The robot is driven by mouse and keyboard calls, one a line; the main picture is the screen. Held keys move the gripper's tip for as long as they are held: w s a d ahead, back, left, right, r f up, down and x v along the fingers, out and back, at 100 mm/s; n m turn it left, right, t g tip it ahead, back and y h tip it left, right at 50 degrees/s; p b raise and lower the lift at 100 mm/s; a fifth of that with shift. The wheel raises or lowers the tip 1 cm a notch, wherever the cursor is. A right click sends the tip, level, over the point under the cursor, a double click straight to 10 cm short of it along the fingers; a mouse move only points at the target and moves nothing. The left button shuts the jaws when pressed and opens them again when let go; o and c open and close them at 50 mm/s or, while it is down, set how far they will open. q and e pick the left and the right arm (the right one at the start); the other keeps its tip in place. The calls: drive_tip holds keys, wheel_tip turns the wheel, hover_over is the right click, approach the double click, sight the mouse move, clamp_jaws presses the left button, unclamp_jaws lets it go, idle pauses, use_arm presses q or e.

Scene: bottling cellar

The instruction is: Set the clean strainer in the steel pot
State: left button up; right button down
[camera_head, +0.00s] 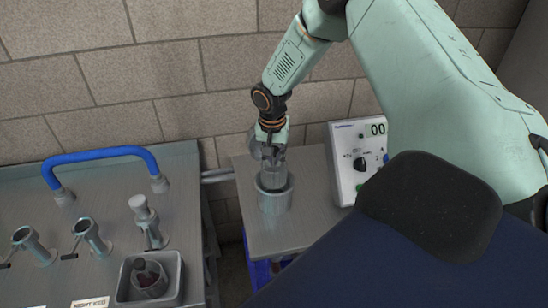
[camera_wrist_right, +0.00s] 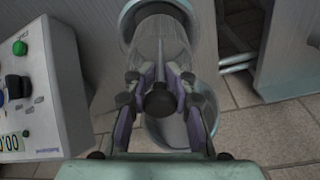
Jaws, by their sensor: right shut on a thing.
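My right gripper (camera_head: 268,150) is shut on the knob of the clean strainer, a see-through grey mesh cylinder (camera_head: 273,172). The wrist view shows the fingers (camera_wrist_right: 163,100) on both sides of the dark knob, with the strainer's mesh wall (camera_wrist_right: 175,42) beyond. The steel pot (camera_head: 275,204) stands on a grey stand below the gripper. The strainer is upright, and its lower part appears to be within the pot's mouth; I cannot tell whether it rests on the bottom. The pot's rim (camera_wrist_right: 124,22) shows in the wrist view. My left gripper is not in view.
A control box (camera_head: 349,186) with a dial and display stands right of the pot. On the steel bench (camera_head: 60,250) at left are a blue handle (camera_head: 105,153), several metal spouts and a tray (camera_head: 180,290) holding another strainer (camera_head: 150,284) with dark red contents.

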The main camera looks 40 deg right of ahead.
sight(274, 169)
drive_tip(key=shift+w+d+f, duration=0.1)
drive_tip(key=shift+d+f, duration=0.05)
drive_tip(key=shift+f, duration=0.3)
drive_tip(key=shift+f+b, duration=0.2)
drive_tip(key=shift+b, duration=0.25)
drive_tip(key=shift+s+f+b, duration=0.2)
drive_tip(key=shift+s+b, duration=0.2)
drive_tip(key=shift+b, duration=0.1)
drive_tip(key=shift+a+f, duration=0.15)
drive_tip(key=shift+a, duration=0.05)
drive_tip(key=shift+w+d+f+b, duration=0.15)
drive_tip(key=shift+f+b, duration=0.2)
drive_tip(key=shift+f, duration=0.3)
drive_tip(key=shift+w+f+b, duration=0.15)
drive_tip(key=shift+f+b, duration=0.2)
drive_tip(key=shift+f, duration=0.25)
drive_tip(key=shift+s+f+b, duration=0.3)
drive_tip(key=shift+f+b, duration=0.05)
drive_tip(key=shift+f, duration=0.15)
drive_tip(key=shift+w+f, duration=0.1)
drive_tip(key=shift+f, duration=0.35)
drive_tip(key=shift+w+f+b, duration=0.2)
drive_tip(key=shift+f+b, duration=0.15)
drive_tip(key=shift+f, duration=0.15)
drive_tip(key=shift+s+r, duration=0.15)
drive_tip(key=shift+s, duration=0.1)
drive_tip(key=shift+w+f, duration=0.2)
drive_tip(key=shift+s, duration=0.2)
